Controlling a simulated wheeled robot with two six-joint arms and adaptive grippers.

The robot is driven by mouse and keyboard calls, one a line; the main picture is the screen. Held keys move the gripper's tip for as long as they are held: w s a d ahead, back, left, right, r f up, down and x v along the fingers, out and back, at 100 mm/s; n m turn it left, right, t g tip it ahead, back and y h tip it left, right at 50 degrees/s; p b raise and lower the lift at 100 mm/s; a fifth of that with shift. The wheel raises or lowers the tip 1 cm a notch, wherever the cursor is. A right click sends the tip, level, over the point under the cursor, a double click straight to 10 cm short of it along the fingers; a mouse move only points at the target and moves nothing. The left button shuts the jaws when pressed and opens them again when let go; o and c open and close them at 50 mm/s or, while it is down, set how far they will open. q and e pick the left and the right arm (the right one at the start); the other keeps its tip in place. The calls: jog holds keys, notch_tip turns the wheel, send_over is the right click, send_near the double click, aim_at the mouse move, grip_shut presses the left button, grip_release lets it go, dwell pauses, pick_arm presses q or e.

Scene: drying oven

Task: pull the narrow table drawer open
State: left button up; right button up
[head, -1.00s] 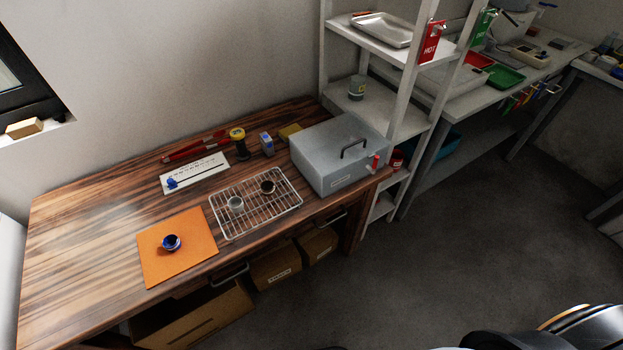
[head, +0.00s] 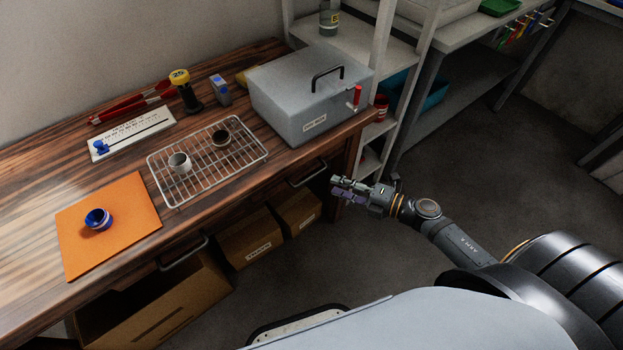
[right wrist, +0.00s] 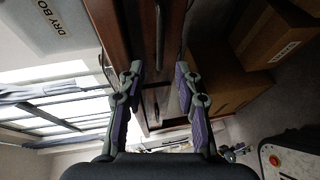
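The wooden table (head: 30,160) has two drawer handles along its front edge, a right one (head: 307,174) under the grey box and a left one (head: 183,254). Both drawers look shut; their widths are hard to compare from here. My right gripper (head: 336,188) is off the table's front, a little right of the right handle and apart from it. In the right wrist view, my right gripper (right wrist: 159,72) has its two fingers spread, with nothing between them. A dark bar handle (right wrist: 159,35) shows beyond the fingertips. My left gripper is out of view.
A grey lidded box (head: 305,100) stands on the table's right end, beside a white shelf rack (head: 378,45). A wire rack (head: 205,190) with two small cups and an orange mat (head: 75,250) lie left of it. Cardboard boxes (head: 250,245) sit under the drawers. The floor in front is clear.

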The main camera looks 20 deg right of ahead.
aim_at(311, 177)
jog(key=x, duration=0.9)
jog(key=shift+w+a+f, duration=0.1)
jog(key=shift+w+f, duration=0.05)
jog(key=shift+w, duration=0.1)
grip_shut()
